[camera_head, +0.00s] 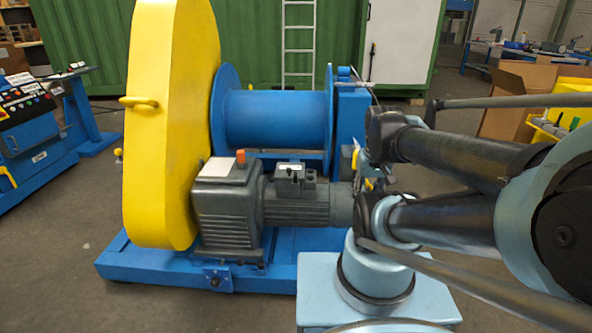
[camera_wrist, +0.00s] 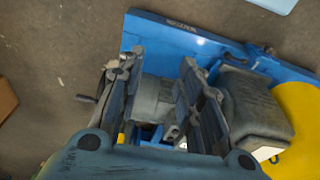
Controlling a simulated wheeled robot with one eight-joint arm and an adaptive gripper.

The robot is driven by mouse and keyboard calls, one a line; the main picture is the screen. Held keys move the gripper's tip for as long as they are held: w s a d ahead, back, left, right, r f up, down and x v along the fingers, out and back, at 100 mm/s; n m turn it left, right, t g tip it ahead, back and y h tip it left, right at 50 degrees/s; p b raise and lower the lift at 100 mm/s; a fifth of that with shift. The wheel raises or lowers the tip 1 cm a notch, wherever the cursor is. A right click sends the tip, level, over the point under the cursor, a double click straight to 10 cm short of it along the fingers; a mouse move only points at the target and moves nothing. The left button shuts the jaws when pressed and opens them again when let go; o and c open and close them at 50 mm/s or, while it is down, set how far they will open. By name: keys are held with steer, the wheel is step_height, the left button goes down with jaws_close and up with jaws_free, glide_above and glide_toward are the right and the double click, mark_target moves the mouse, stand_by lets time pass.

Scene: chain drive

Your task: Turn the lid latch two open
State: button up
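I cannot clearly make out lid latch two in either view. Behind the fingers is the grey motor (camera_wrist: 155,95). In the head view my gripper is largely hidden behind my arm, at the motor's right end.
The blue winch drum (camera_head: 275,120) and grey gearbox (camera_head: 228,205) sit on the blue base frame (camera_head: 150,263). A blue control desk (camera_head: 38,140) stands at the left and a cardboard box (camera_head: 510,92) at the right. Floor is clear left of the base.

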steer(key=shift+w, duration=0.35)
steer(key=w+a+r, duration=0.3)
steer(key=w+r, duration=0.3)
steer(key=w, duration=0.1)
steer(key=g, duration=0.2)
glide_above(296, 174)
steer(key=f, duration=0.1)
steer(key=shift+m, duration=0.3)
step_height(296, 174, down, 17)
steer(key=shift+w+f, duration=0.15)
